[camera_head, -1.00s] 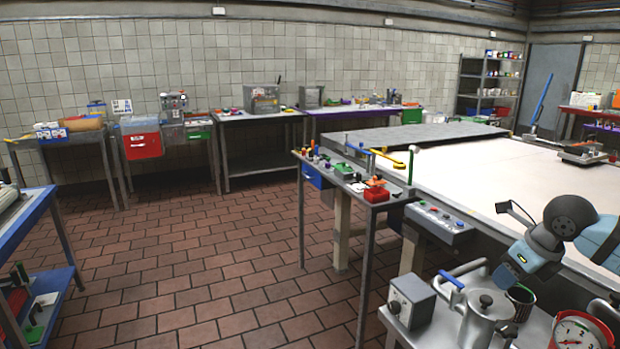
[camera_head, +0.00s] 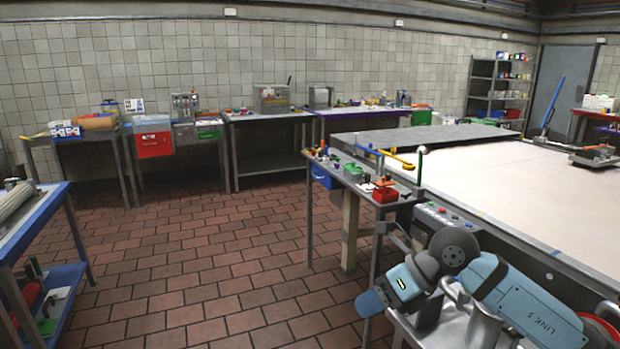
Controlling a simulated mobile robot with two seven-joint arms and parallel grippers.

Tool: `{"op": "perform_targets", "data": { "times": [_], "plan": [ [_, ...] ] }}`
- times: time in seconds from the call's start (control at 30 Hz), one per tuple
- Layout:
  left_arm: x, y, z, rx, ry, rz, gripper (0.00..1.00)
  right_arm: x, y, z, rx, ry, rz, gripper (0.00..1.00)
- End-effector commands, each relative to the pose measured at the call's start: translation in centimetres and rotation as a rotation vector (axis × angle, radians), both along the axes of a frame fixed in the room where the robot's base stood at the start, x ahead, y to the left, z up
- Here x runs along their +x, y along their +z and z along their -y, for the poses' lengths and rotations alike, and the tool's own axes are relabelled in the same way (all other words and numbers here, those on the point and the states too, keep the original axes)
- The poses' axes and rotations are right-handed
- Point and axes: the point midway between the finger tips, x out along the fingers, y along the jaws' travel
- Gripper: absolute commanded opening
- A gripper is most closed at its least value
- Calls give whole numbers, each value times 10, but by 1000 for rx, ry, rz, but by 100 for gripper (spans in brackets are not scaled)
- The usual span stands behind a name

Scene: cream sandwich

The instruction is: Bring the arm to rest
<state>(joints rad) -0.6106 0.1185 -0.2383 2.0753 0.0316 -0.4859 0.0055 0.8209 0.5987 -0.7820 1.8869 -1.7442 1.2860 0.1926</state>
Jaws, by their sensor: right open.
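My right arm (camera_head: 520,305) comes in from the lower right, blue-grey with dark round joints. It is bent over the small metal side table at the front right. Only a thin dark part of my right gripper (camera_head: 397,238) shows, beyond the wrist joint; the gripper is open, and I see nothing held in it. The rest of it is hidden by the arm. My left gripper is not in view.
Under my arm, the metal side table (camera_head: 400,322) carries a partly hidden metal pot (camera_head: 480,325). Behind are a narrow bench (camera_head: 408,198) with a red box (camera_head: 385,194) and a large pale table (camera_head: 520,185). A blue cart (camera_head: 68,280) stands left. The tiled floor between is clear.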

Motion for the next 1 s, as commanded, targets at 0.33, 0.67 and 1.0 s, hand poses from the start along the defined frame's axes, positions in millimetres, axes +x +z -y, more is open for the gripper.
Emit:
{"op": "perform_targets", "data": {
  "times": [0.33, 0.67, 1.0],
  "plan": [
    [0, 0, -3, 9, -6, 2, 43, -54, -33, -20, 620, -122, -337, 45],
    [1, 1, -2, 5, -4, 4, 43, -72, -98, 49, 1274, -746, -797, 45],
    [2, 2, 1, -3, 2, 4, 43, -145, -248, 156, 1444, -1673, -1181, 45]
  ]
}}
